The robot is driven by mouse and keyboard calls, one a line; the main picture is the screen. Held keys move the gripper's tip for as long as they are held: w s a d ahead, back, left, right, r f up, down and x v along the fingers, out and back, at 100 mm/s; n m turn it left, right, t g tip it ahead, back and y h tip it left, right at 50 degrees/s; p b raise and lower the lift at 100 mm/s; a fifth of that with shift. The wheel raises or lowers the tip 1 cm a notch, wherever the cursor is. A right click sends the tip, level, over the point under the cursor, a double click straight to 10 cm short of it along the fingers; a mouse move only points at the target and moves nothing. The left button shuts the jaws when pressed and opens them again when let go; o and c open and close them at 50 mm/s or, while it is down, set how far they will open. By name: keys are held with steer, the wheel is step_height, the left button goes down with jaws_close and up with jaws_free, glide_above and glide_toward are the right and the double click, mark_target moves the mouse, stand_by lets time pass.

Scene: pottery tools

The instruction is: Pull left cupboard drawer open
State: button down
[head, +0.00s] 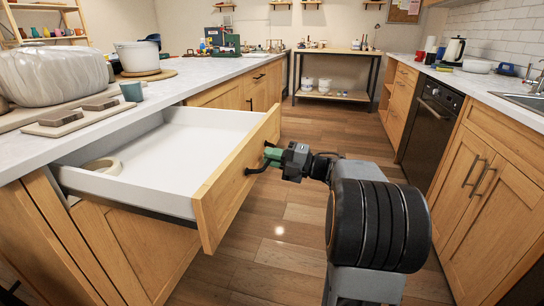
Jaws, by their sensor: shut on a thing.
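The left cupboard drawer (232,181) stands open, pulled well out of the left counter, with its wooden front facing right. Its dark bar handle (256,170) is on the outer face. My gripper (268,161) is shut on this handle, with the arm reaching in from the right. The fingertips are small and partly hidden against the handle. Inside the white drawer (180,150) lies a pale ring-shaped thing (103,165) at the left end.
A right counter has a dark oven (432,130). The wooden floor (300,212) between the counters is clear. A table (338,52) stands at the back.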

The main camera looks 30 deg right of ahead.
steer(key=shift+s+d, duration=0.1)
steer(key=shift+s, duration=0.1)
steer(key=c, duration=1.2)
jaws_free()
steer(key=shift+d, duration=0.15)
steer(key=p+v, duration=0.3)
steer(key=v, duration=1)
steer(key=shift+s+d+f, duration=0.15)
steer(key=shift+s+d, duration=0.05)
